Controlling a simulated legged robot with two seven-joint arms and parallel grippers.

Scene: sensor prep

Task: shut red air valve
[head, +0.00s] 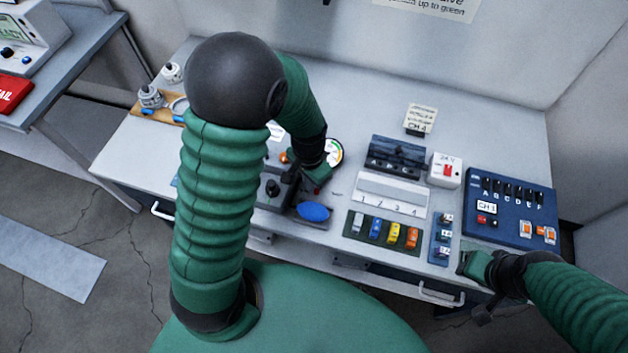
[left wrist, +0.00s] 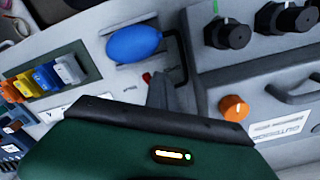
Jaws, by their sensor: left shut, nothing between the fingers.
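A small red part (head: 317,191), which looks like the red air valve's lever, shows at the tip of my left gripper (head: 322,180). Most of it is hidden by the gripper. In the left wrist view a red tip (left wrist: 146,78) shows just beside the shut fingers (left wrist: 163,88); I cannot tell whether they touch. My left gripper is shut and empty, beside the round gauge (head: 335,152). My right gripper (head: 472,263) is low at the table's front edge, right of the middle; its fingers are too unclear to read.
A blue oval bulb (head: 314,211) lies close in front of my left gripper. An orange knob (left wrist: 233,107) and black knobs (left wrist: 231,33) sit on the panel beside it. Colored blocks (head: 393,233), a white switch box (head: 445,170) and a blue panel (head: 510,206) stand to the right.

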